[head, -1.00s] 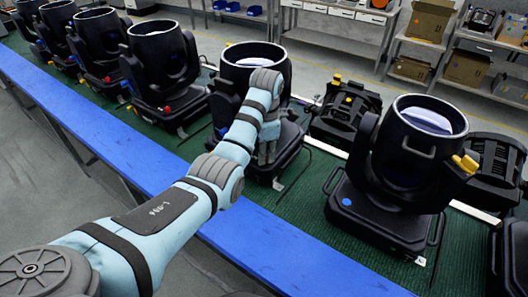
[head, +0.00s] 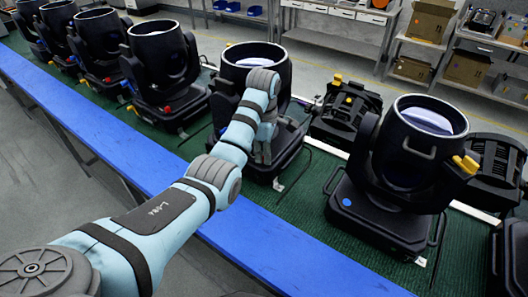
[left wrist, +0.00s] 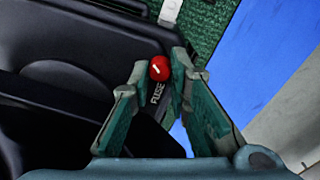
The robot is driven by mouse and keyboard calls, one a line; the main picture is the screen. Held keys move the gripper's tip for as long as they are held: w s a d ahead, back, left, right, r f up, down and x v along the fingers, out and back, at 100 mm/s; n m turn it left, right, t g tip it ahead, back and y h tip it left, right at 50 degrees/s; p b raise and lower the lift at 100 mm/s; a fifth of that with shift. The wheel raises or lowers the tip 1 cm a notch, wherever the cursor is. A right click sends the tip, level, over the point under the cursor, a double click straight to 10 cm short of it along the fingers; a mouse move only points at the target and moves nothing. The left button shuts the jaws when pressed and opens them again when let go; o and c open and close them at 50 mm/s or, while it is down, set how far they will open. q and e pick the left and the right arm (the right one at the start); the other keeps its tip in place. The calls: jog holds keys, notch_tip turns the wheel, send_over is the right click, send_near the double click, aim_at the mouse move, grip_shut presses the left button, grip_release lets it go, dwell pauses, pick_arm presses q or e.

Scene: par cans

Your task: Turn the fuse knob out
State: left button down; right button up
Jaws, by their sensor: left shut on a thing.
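The fuse knob (left wrist: 159,68) is a small red cap with a white line, in the left wrist view. It sits by the word FUSE on the black base of a par can (left wrist: 95,100). My left gripper (left wrist: 160,78) is shut on the knob, one finger on each side of it. In the head view my left gripper (head: 264,150) is low at the front of that par can (head: 236,98), and the knob is hidden there. The white line on the knob slants. My right gripper is not in view.
Several more par cans stand along the green mat (head: 290,208), with one (head: 405,160) close on the right. A blue edge strip (head: 270,245) runs along the front. Shelves with cardboard boxes (head: 430,20) stand behind.

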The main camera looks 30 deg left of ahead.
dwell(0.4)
pick_arm(q)
jog(key=c, duration=1.5)
grip_release()
